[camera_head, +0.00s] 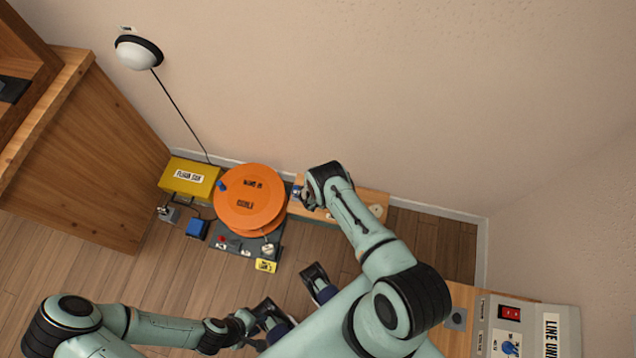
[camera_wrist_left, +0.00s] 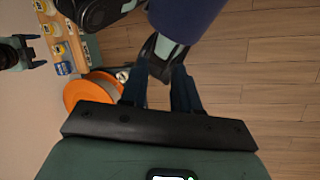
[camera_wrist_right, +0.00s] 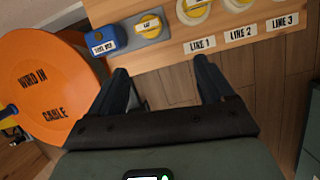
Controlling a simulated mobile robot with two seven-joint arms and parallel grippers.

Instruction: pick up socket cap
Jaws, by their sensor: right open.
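A yellow round cap (camera_wrist_right: 149,26), with a small label that seems to read "CAP", sits on a grey plate on the wooden board (camera_wrist_right: 170,53) in the right wrist view. My right gripper (camera_wrist_right: 162,78) is open and empty. Its fingertips are apart, below the cap in that view and not touching it. In the head view my right gripper (camera_head: 308,196) is over the board's left end, where my arm hides the cap. My left gripper (camera_wrist_left: 159,88) is open and empty, low over the floor, away from the board.
A blue labelled block (camera_wrist_right: 102,42) stands left of the cap. Several round sockets labelled LINE (camera_wrist_right: 238,4) are to its right. An orange cable reel (camera_head: 250,198) stands close left. A yellow box (camera_head: 189,180) is farther left. Wooden floor lies in front.

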